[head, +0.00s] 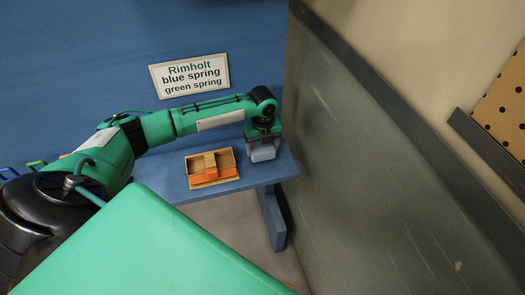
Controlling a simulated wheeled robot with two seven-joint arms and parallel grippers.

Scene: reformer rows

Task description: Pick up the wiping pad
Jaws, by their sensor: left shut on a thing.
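The wiping pad appears to be the pale blue-grey block (263,155) at the right end of a small blue table (172,190). My left gripper (263,147) points down over that end of the table and is shut on the block. The fingers are small and dark here, and the block's upper part is hidden by them. I cannot tell whether the block touches the tabletop or hangs just above it. My right gripper is not in view.
A shallow tan and orange tray (228,172) sits on the table, left of the gripper. A sign (190,75) reading "Rimholt blue spring green spring" hangs on the blue wall behind. A tall grey panel (370,170) stands close on the right.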

